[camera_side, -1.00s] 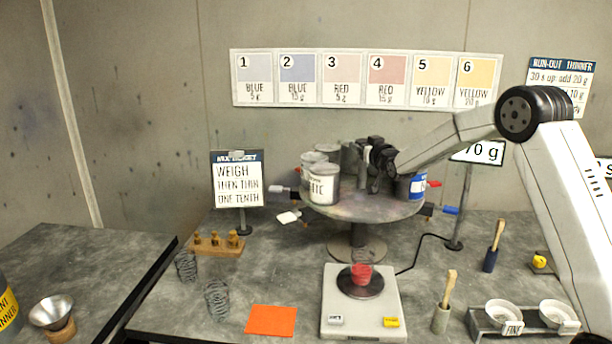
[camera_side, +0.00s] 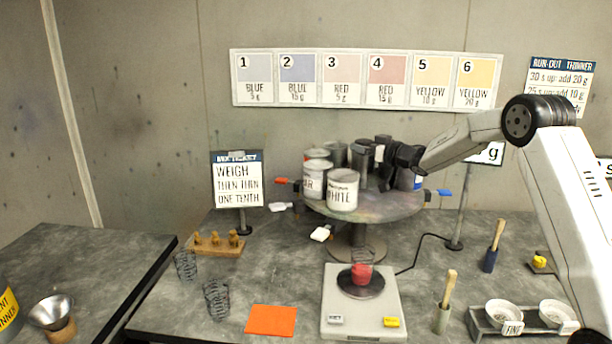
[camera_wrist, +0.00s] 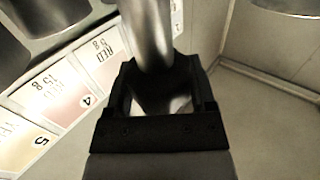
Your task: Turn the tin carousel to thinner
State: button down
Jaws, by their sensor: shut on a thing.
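The tin carousel (camera_side: 400,208) is a round grey turntable on a pedestal behind the scale, carrying several grey tins. A tin labelled WHITE (camera_side: 343,192) is at its front. A tin whose label ends in R (camera_side: 314,181) stands to its left, label partly hidden. A blue-labelled tin (camera_side: 418,183) is at the right, mostly hidden by my gripper. Coloured tabs stick out below the rim. My gripper (camera_side: 376,166) is over the carousel. The wrist view shows it (camera_wrist: 160,95) shut on a shiny grey metal cylinder (camera_wrist: 147,35), whose identity I cannot tell.
A scale (camera_side: 362,310) with a red-filled cup (camera_side: 361,272) stands in front. A sign on a stand (camera_side: 238,180) is left of the carousel, another stand (camera_side: 460,215) right. Wire coils, an orange sheet (camera_side: 271,320) and a bowl rack (camera_side: 522,325) lie around. Colour cards line the wall.

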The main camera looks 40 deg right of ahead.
jog(key=n+g+y, duration=0.1)
jog(key=n+y, duration=0.1)
jog(key=y, duration=0.1)
jog(key=n+g+y, duration=0.1)
jog(key=n+y, duration=0.1)
jog(key=y, duration=0.2)
jog(key=shift+n, duration=0.3)
jog(key=shift+n+g+y, duration=1.2)
jog(key=shift+n+y, duration=0.1)
jog(key=shift+y, duration=0.2)
jog(key=shift+a+r+n+g+y, duration=0.1)
jog(key=shift+r+n+g+y, duration=0.1)
jog(key=shift+n+g+y, duration=1.35)
jog(key=shift+g, duration=0.25)
jog(key=shift+c, duration=0.3)
grip_release()
jog(key=shift+o, duration=0.3)
jog(key=shift+f, duration=0.1)
